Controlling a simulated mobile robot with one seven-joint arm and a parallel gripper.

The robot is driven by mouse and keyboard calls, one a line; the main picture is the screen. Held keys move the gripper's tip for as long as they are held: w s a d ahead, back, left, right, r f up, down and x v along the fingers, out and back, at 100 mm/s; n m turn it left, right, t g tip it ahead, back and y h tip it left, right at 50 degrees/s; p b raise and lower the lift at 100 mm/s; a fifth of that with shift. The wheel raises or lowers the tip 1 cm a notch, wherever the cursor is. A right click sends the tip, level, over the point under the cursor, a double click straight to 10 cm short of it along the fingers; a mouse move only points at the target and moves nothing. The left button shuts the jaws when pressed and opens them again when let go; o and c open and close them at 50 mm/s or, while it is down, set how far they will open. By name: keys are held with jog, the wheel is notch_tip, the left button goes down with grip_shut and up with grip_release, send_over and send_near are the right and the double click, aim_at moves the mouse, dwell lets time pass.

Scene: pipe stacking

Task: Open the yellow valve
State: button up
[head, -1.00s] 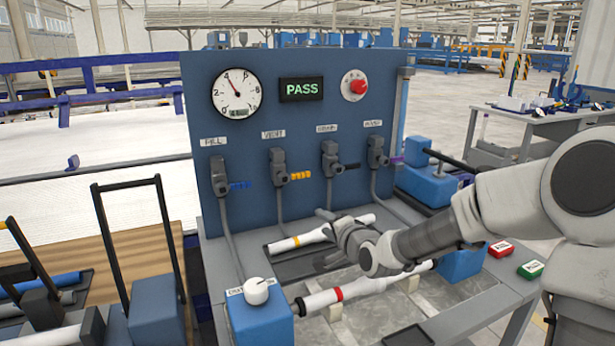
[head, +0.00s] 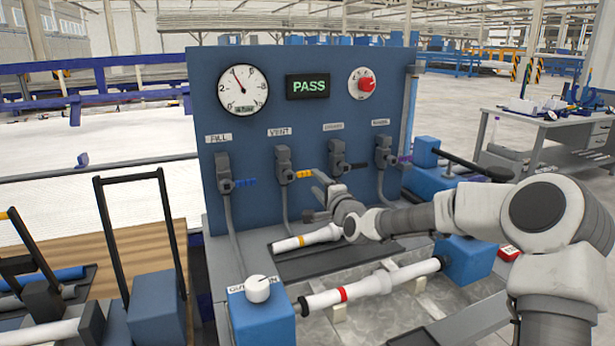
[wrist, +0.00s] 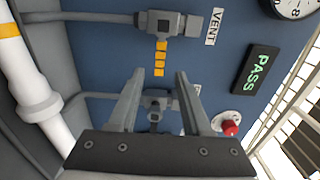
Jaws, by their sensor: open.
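The yellow valve handle (head: 304,174) sticks out to the right from the valve body (head: 284,163) under the VENT label on the blue panel. In the wrist view the same yellow handle (wrist: 160,58) lies just beyond the fingertips, near the middle. My gripper (head: 318,180) is in front of the panel, close beside the handle's right end. Its two fingers (wrist: 159,78) are apart with nothing held between them. Contact with the handle cannot be told.
A blue-handled valve (head: 243,183) is to the left; a black-handled one (head: 355,166) is to the right. A white pipe with a yellow band (head: 308,238) lies below my gripper. A red-banded pipe (head: 345,293) is nearer. The PASS display (head: 308,86) is above.

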aim_at(308, 174)
jog(key=shift+b+x, duration=0.35)
jog(key=shift+x, duration=3.45)
grip_shut()
